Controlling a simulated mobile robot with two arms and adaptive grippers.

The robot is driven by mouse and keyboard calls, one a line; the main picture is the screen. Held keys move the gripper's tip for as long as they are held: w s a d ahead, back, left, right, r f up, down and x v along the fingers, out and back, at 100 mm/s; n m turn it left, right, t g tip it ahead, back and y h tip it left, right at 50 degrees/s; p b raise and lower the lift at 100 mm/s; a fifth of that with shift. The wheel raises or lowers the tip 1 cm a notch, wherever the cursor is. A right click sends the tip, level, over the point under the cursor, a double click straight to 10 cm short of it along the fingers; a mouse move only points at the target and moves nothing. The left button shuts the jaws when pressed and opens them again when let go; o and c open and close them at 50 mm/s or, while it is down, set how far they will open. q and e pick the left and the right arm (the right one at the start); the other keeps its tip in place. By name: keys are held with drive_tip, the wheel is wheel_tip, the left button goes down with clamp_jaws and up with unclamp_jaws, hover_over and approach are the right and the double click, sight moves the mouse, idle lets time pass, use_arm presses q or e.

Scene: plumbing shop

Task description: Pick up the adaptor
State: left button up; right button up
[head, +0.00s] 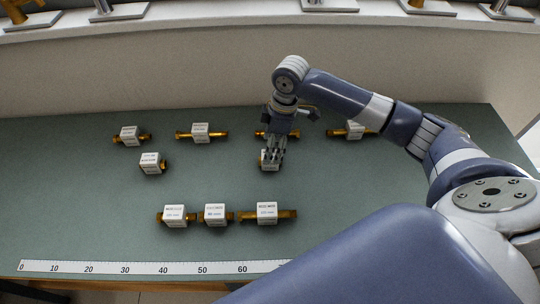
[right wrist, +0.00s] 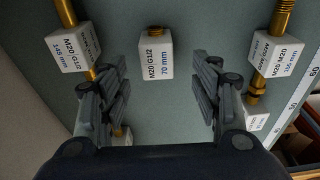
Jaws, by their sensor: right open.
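Several brass adaptors with white label blocks lie on the green-grey table. One short adaptor (head: 268,163) is under my right gripper (head: 274,148), partly hidden by its fingers. In the right wrist view this adaptor (right wrist: 155,66) has a white block reading "M20/G1/2 70 mm", with a short brass thread showing at its far end. My right gripper's two fingers are spread wide, one on each side of it in that view. The gripper is empty, and I cannot tell the height gap. My left gripper is not in view.
A longer adaptor (right wrist: 76,47) marked 145 mm and an M20/M20 adaptor (right wrist: 275,54) flank it. Other adaptors stand at the back (head: 202,132), left (head: 150,163) and front (head: 175,216). A white ruler strip (head: 130,267) runs along the front edge. The table's centre is clear.

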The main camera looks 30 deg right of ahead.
sight(272, 166)
drive_tip(key=shift+a+f, duration=0.1)
drive_tip(key=shift+f, duration=0.4)
drive_tip(key=shift+w+f, duration=0.15)
drive_tip(key=shift+f, duration=0.1)
drive_tip(key=f+p, duration=0.1)
drive_tip(key=f, duration=0.1)
drive_tip(key=f+p, duration=0.1)
drive_tip(key=f, duration=0.1)
drive_tip(key=shift+w+a+f, duration=0.15)
drive_tip(key=shift+w+f, duration=0.05)
drive_tip(key=shift+f, duration=0.5)
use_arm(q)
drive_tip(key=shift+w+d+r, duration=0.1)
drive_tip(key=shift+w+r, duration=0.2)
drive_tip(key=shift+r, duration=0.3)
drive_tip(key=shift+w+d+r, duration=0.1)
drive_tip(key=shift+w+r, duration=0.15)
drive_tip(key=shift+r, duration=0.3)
use_arm(e)
drive_tip(key=c, duration=1.2)
